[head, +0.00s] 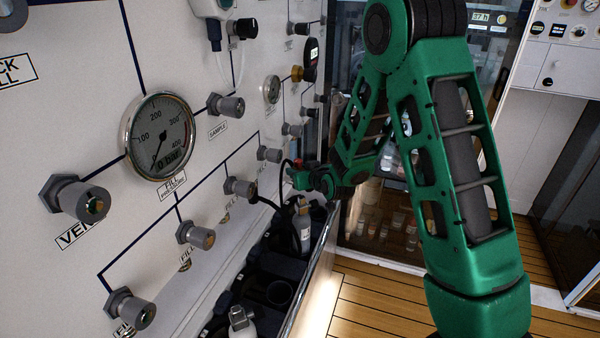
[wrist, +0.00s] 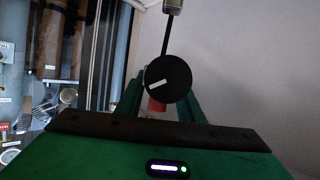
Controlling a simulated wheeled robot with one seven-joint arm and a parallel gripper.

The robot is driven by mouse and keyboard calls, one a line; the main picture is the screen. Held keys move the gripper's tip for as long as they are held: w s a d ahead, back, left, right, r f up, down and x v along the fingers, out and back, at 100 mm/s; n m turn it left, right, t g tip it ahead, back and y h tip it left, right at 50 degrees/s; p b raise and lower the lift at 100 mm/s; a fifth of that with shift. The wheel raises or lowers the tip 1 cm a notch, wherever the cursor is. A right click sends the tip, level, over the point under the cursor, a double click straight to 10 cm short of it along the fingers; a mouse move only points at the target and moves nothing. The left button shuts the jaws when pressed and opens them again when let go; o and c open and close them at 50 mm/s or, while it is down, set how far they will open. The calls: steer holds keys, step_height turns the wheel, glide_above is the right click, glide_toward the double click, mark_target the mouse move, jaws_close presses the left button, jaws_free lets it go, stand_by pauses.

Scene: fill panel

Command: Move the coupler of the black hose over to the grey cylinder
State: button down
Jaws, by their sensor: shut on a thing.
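My gripper (head: 305,180) is at the far end of the panel, just above the row of cylinders in the head view. In the wrist view its green fingers (wrist: 158,100) are shut on a piece with a round black end (wrist: 168,79) bearing a white mark, which I take for the coupler; a bit of red shows behind it. A black hose (head: 264,199) runs from a panel fitting toward the far cylinder; its end is unclear. A grey cylinder (head: 305,232) stands in the rack below my gripper. Another pale grey cylinder top (head: 241,322) is at the near end.
The white panel carries a large gauge (head: 160,137) and several protruding knobs, such as the near one (head: 75,199). The dark rack (head: 279,292) with an empty round holder runs along its foot behind a metal rail (head: 308,284). Wooden floor (head: 375,305) lies open to the right.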

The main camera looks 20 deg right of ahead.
steer(key=shift+w+f, duration=0.1)
steer(key=shift+f, duration=2.75)
steer(key=shift+f, duration=2.05)
steer(key=c, duration=1.1)
jaws_free()
steer(key=v, duration=1)
steer(key=shift+s+r, duration=0.15)
steer(key=shift+s, duration=0.25)
